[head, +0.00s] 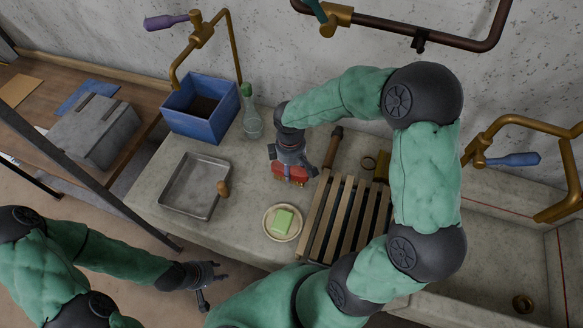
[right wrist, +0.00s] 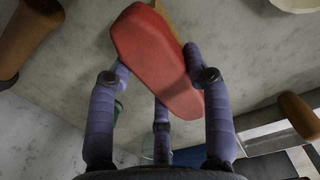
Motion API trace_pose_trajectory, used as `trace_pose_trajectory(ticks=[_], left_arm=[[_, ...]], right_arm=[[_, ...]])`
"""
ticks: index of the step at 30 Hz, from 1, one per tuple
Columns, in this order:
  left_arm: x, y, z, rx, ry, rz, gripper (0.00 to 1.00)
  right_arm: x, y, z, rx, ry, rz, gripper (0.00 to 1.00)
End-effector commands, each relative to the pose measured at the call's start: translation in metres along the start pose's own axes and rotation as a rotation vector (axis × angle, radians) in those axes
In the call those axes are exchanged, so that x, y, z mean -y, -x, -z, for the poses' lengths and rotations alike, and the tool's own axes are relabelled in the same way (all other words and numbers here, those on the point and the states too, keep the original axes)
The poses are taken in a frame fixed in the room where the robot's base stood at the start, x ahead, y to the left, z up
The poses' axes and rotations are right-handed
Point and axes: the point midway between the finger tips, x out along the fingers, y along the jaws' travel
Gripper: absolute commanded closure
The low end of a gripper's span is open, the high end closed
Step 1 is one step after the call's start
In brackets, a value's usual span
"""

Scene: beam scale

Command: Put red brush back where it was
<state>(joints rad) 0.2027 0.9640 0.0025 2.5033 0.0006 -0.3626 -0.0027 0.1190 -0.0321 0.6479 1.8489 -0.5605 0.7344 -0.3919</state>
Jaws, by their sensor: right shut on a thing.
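The red brush (head: 291,172) is in my right gripper (head: 290,163), over the counter between the metal tray and the slatted rack. In the right wrist view the red brush (right wrist: 152,58) lies between the fingers of my right gripper (right wrist: 160,85), which are closed around its red body. Its underside is mostly hidden, and I cannot tell whether it touches the counter. My left gripper (head: 206,276) is at the lower left, in front of the counter, with its fingers spread and nothing between them.
A metal tray (head: 163,193), a dish (head: 268,232) with green soap (head: 283,221), a slatted wooden rack (head: 318,215), a glass bottle (head: 252,122) and a blue box (head: 194,124) stand on the counter. Brass taps rise behind. A sink is at the right.

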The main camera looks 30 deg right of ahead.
Motion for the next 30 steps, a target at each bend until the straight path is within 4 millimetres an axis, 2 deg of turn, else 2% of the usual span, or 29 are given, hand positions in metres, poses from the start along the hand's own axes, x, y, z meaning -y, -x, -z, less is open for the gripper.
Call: trace_pose_trajectory(ticks=[9,10,12,23,26,30], left_arm=[[0.001,-0.002,0.0,0.0,0.0,0.0,0.6],[0.001,-0.001,0.0,0.0,0.0,0.0,0.6],[0.0,-0.001,0.0,0.0,0.0,0.0,0.6],[0.0,0.0,0.0,0.0,0.0,0.0,0.6],[-0.001,0.003,0.0,0.0,0.0,0.0,0.6],[-0.004,0.011,0.0,0.0,0.0,0.0,0.6]], right_arm=[[-0.001,-0.003,0.0,-0.001,-0.001,-0.001,0.8],[0.0,-0.002,0.0,-0.001,-0.001,-0.001,0.41],[0.0,-0.002,0.0,-0.001,-0.001,-0.001,0.26],[0.0,0.0,0.0,-0.002,-0.001,-0.001,0.26],[-0.001,0.008,0.001,-0.003,-0.002,-0.003,0.26],[-0.001,0.03,0.001,-0.004,-0.002,-0.004,0.26]])
